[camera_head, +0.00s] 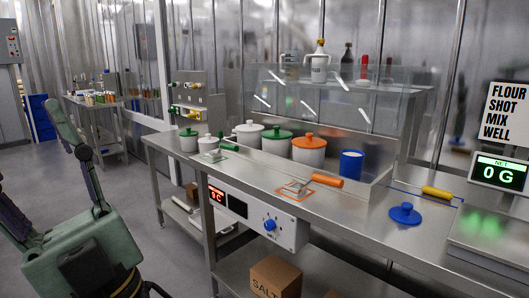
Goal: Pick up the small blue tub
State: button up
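A small blue tub (351,164) with a white rim stands upright and open on the steel bench, right of the orange-lidded white pot. A round blue lid (405,213) with a knob lies apart from it, on the bench to the front right. What is inside the tub is hard to see. Green links of my arm show at the left edge, well away from the tub. The fingers of my gripper cannot be made out in this view.
White pots with orange (308,150) and green (277,140) lids stand left of the tub. An orange-handled tool (325,181) lies in front and a yellow-handled one (437,193) to the right. A clear guard (335,92) rises behind. A scale display (499,173) reads 0 G.

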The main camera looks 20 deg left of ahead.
aim_at(352, 160)
jog(key=z, duration=2.05)
jog(key=u, duration=2.25)
jog(key=i+j+z, duration=0.75)
jog(key=k+l, duration=0.05)
jog(key=k, duration=0.05)
